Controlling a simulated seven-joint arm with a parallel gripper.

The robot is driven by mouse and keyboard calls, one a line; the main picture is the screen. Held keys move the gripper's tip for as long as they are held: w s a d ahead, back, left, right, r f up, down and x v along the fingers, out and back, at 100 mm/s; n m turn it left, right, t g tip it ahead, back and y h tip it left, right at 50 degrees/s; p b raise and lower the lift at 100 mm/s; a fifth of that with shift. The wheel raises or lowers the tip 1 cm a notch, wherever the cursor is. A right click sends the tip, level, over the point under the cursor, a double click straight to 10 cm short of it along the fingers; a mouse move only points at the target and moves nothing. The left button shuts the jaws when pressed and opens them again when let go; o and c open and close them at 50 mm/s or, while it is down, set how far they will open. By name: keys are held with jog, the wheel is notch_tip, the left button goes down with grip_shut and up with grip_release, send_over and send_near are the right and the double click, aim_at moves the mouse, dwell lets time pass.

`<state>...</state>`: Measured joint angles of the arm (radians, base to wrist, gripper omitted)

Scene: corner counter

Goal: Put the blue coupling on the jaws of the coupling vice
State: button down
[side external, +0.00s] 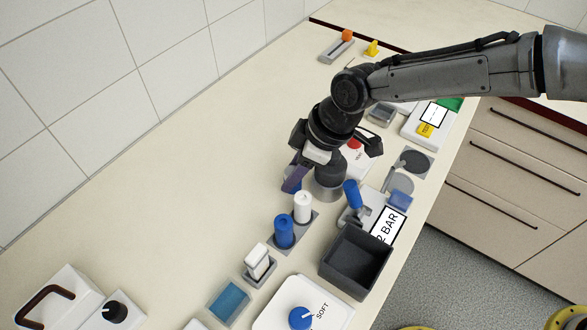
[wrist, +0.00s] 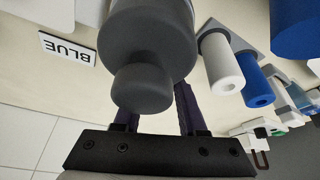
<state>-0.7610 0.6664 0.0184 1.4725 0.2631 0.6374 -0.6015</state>
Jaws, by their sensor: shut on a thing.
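My gripper (side external: 311,172) is low over the middle of the counter. In the wrist view its dark purple fingers (wrist: 156,108) stand either side of the knob of a grey cylinder (wrist: 148,40) and appear shut on it; the cylinder hides the fingertips. The cylinder also shows in the side view (side external: 328,187). A blue cylinder with an end hole, likely the blue coupling (side external: 284,233), stands in a grey rack beside a white one (side external: 303,207). It also shows in the wrist view (wrist: 257,90). A grey device with a blue handle (side external: 352,194) may be the vice; its jaws are not clear.
A black open bin (side external: 355,262) stands at the front edge, near a "2 BAR" sign (side external: 387,233). A white panel with a blue dial (side external: 301,318) reads "SOFT". A "BLUE" label (wrist: 68,48) lies beside the cylinder.

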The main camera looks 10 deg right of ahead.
jog(key=shift+c, duration=2.3)
grip_release()
jog(key=shift+f, duration=0.1)
jog(key=v, duration=1.2)
jog(key=shift+r, duration=0.2)
